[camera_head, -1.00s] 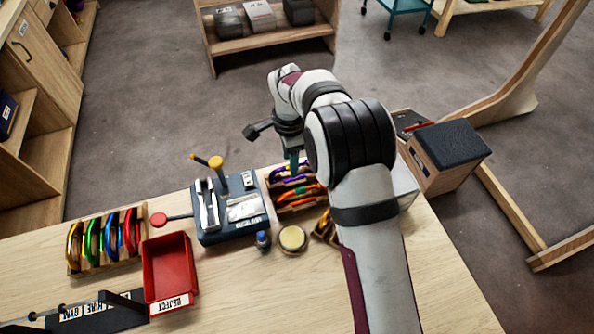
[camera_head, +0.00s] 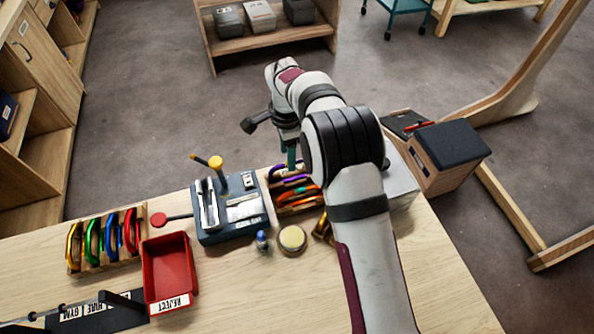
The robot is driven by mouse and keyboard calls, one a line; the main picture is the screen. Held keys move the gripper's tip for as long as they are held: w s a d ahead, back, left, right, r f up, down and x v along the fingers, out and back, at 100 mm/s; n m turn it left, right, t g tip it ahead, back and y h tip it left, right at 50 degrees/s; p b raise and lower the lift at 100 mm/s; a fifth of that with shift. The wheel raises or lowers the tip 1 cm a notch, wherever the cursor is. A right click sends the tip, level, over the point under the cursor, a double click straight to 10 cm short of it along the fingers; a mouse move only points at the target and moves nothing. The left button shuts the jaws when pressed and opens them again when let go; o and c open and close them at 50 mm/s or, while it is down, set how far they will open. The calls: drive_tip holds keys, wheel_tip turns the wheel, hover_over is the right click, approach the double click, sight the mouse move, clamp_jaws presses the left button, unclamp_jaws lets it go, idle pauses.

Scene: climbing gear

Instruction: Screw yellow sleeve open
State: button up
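My gripper (camera_head: 291,158) points down over the back of a wooden rack (camera_head: 300,208) that holds several carabiners. A purple carabiner (camera_head: 283,172) and an orange carabiner (camera_head: 298,193) lie in that rack, partly behind my arm. The fingertips look small and teal, and I cannot tell if they are open, shut or touching a carabiner. I cannot make out a yellow sleeve on the carabiners. A yellow-gold carabiner (camera_head: 75,245) stands in the left rack, and a yellow knob (camera_head: 215,162) tops the dark test device (camera_head: 232,212).
A red reject bin (camera_head: 169,272) stands left of the device. A round cream-topped tin (camera_head: 292,239) and a small blue bottle (camera_head: 262,241) stand in front of it. A dark-topped wooden box (camera_head: 449,156) is at the right.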

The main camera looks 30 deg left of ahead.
drive_tip(key=shift+f, duration=0.1)
drive_tip(key=shift+f, duration=1.35)
drive_tip(key=shift+s, duration=0.1)
drive_tip(key=shift+s+d, duration=0.75)
drive_tip(key=shift+d, duration=0.05)
drive_tip(key=shift+w+a+r, duration=0.1)
drive_tip(key=shift+w+r, duration=0.1)
drive_tip(key=shift+r, duration=0.55)
drive_tip(key=shift+w+a+r, duration=0.1)
drive_tip(key=shift+w+r, duration=0.1)
drive_tip(key=shift+r, duration=0.5)
drive_tip(key=shift+w+a, duration=0.5)
drive_tip(key=shift+a, duration=0.05)
